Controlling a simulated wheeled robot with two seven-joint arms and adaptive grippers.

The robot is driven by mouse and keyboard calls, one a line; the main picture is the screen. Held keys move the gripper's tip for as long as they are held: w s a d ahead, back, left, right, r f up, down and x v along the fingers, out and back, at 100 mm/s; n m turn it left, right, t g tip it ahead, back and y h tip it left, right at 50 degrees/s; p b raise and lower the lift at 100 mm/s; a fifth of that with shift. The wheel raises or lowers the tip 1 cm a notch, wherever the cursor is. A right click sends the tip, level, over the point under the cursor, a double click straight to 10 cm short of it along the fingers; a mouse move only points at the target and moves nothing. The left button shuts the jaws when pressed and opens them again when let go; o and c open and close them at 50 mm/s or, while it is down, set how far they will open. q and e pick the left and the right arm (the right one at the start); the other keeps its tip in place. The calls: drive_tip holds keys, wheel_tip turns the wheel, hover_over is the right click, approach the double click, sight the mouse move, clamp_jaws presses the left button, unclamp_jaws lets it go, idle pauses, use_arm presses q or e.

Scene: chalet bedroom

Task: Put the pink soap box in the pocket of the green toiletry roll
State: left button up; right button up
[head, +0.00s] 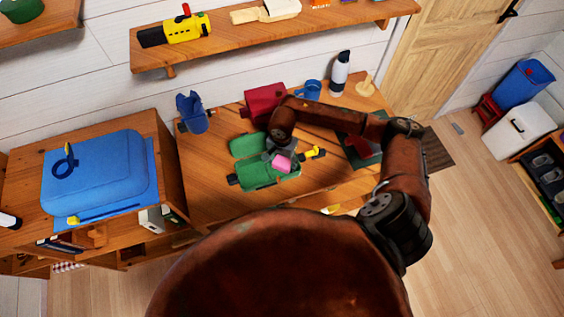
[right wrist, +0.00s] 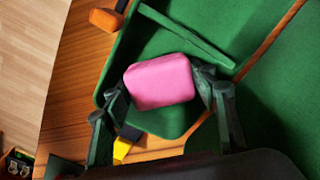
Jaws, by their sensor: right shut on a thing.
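The pink soap box (head: 282,162) is held in my right gripper (head: 277,154) over the green toiletry roll (head: 262,178) on the wooden desk. In the right wrist view the pink soap box (right wrist: 160,82) sits between the two fingers of my right gripper (right wrist: 163,95), which is shut on it. Below the box is a green pocket (right wrist: 122,75) of the roll, with a raised green rim around it. I cannot tell whether the box touches the pocket floor. My left gripper is not in view.
A yellow-and-black item (head: 313,153) lies at the roll's right side. A dark red box (head: 264,100), a blue mug (head: 308,90) and a bottle (head: 339,73) stand along the back of the desk. A blue case (head: 95,172) is on the cabinet at left.

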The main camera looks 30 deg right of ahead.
sight(282, 162)
drive_tip(key=shift+f, duration=0.1)
drive_tip(key=o, duration=1.2)
drive_tip(key=shift+c, duration=0.2)
wheel_tip(282, 162, up, 12)
drive_tip(key=shift+b, duration=0.4)
